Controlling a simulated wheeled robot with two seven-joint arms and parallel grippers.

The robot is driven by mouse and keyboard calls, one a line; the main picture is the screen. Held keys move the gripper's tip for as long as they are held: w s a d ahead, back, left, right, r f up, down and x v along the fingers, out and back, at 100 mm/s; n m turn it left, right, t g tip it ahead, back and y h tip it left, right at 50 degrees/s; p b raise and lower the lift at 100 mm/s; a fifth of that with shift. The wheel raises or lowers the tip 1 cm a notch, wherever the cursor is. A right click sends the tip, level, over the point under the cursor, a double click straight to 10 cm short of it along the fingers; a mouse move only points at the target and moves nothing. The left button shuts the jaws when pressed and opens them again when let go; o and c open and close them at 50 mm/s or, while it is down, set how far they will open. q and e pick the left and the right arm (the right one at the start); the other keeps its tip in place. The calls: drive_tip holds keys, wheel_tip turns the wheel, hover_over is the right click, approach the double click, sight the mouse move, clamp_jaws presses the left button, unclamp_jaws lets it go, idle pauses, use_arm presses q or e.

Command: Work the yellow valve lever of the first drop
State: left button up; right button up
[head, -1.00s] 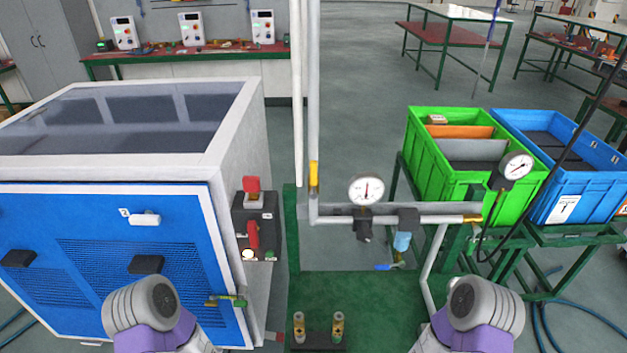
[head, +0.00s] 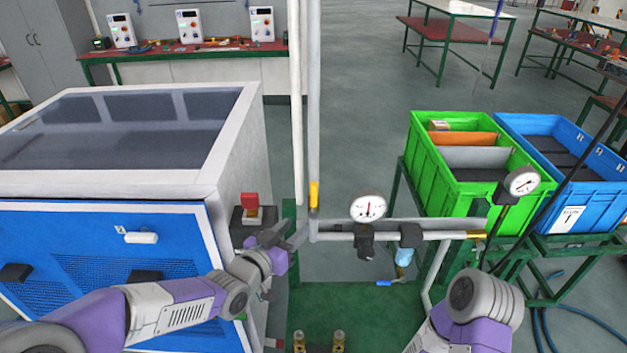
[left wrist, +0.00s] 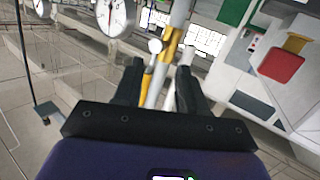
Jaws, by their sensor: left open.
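The yellow valve lever (head: 314,194) stands upright along the grey vertical pipe (head: 314,100), in the middle of the head view. My left gripper (head: 292,236) is open, just below and left of the lever, beside the pipe. In the left wrist view the open fingers (left wrist: 160,80) frame the pipe, and a yellow part (left wrist: 172,45) shows beyond them. The fingers look apart from the lever; exact depth is unclear. My right arm shows at the lower right of the head view, but its gripper is out of view.
A round pressure gauge (head: 368,208) sits on the horizontal pipe (head: 400,236) to the right. A blue and white cabinet (head: 215,185) with a red switch (head: 251,204) is close on the left. Green (head: 422,160) and blue (head: 590,185) crates stand at right.

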use_arm(q)
drive_tip(key=m+t+h, duration=0.1)
approach(311, 195)
drive_tip(key=x, duration=1.1)
clamp_jaws()
